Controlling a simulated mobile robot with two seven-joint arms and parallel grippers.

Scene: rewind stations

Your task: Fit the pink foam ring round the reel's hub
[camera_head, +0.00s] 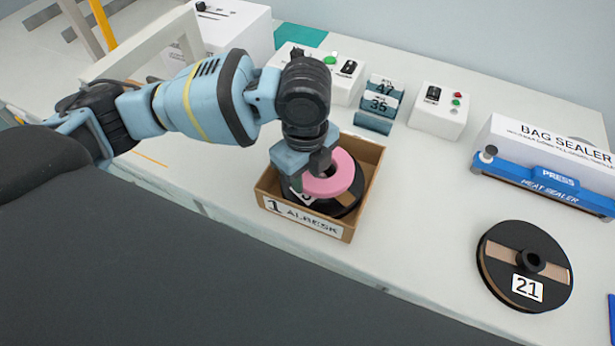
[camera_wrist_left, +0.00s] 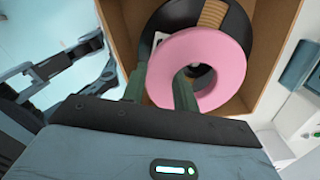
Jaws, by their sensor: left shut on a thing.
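The pink foam ring (camera_head: 344,180) is held flat over the black reel (camera_head: 347,207) in the cardboard box. My left gripper (camera_head: 316,168) is shut on the ring's near-left wall. In the left wrist view one finger of the gripper (camera_wrist_left: 163,75) is in the hole of the ring (camera_wrist_left: 222,70) and the other is outside it. The reel (camera_wrist_left: 238,22) lies behind the ring there. Its hub is mostly hidden, so I cannot tell whether the ring is around it. My right gripper is not in view.
The open box (camera_head: 370,153) labelled "1 ALBESK" has low walls around the reel. Another black reel (camera_head: 495,265) marked 21 lies at the right. A blue and white bag sealer (camera_head: 545,185) and control boxes (camera_head: 440,112) stand behind. The bench between is clear.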

